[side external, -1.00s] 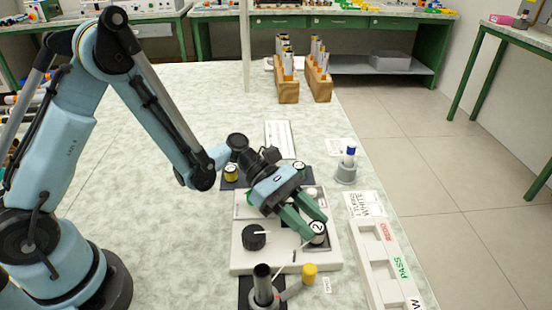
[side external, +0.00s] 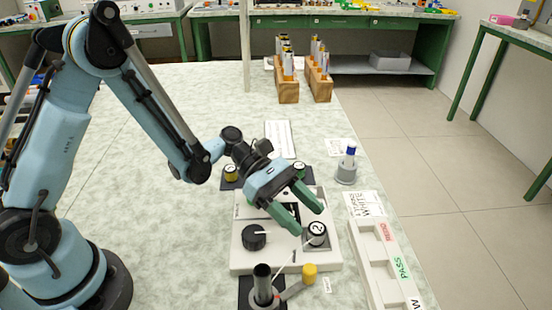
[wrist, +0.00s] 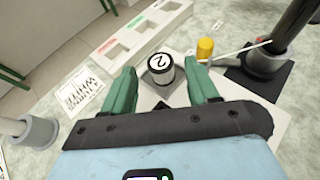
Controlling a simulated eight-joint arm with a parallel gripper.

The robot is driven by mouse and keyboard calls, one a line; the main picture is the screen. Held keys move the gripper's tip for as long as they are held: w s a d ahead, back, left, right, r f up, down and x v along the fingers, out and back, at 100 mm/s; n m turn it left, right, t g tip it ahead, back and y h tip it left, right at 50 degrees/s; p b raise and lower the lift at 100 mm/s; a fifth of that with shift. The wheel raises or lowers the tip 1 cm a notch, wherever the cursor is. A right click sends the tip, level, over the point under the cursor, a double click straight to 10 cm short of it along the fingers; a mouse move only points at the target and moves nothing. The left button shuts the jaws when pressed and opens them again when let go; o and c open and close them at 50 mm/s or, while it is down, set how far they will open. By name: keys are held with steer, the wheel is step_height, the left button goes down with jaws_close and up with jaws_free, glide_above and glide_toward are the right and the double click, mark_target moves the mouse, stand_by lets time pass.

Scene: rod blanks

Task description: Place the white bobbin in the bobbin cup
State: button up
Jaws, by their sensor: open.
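A short cylinder with a white top marked "2" (side external: 317,229), which I take to be the white bobbin, stands upright on a grey square seat (wrist: 165,89) of the white base unit. The seat looks like the bobbin cup, but I cannot tell how deep the cylinder sits. In the wrist view the cylinder (wrist: 160,65) shows between and beyond the fingertips. My gripper (side external: 307,220) is open and empty, above and slightly behind the cylinder; its green fingers (wrist: 161,74) are apart from it.
The white base unit (side external: 245,262) carries a black knob (side external: 254,236). A dark post (side external: 263,280) and a yellow-handled lever (side external: 309,273) stand in front. A labelled white tray (side external: 375,262) lies to the right. A grey holder (side external: 345,174) bears a blue-topped white piece. Wooden racks stand behind.

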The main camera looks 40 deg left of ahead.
steer(key=v, duration=0.9)
steer(key=shift+a, duration=0.15)
steer(key=shift+a+r, duration=0.25)
steer(key=shift+a, duration=0.05)
steer(key=shift+s+r+m+t+y, duration=0.1)
steer(key=shift+r+m+t+y, duration=0.25)
steer(key=shift+m+y, duration=0.35)
steer(key=s+a+r+m+t+y, duration=0.2)
steer(key=s+a+m+t+y, duration=0.1)
steer(key=m+y, duration=0.3)
steer(key=s+a+r+m+t+y, duration=0.2)
steer(key=a+m+y, duration=0.4)
steer(key=m, duration=0.4)
steer(key=shift+s+a+m+t, duration=0.15)
steer(key=shift+s+m+t, duration=0.25)
steer(key=shift+s+t, duration=0.25)
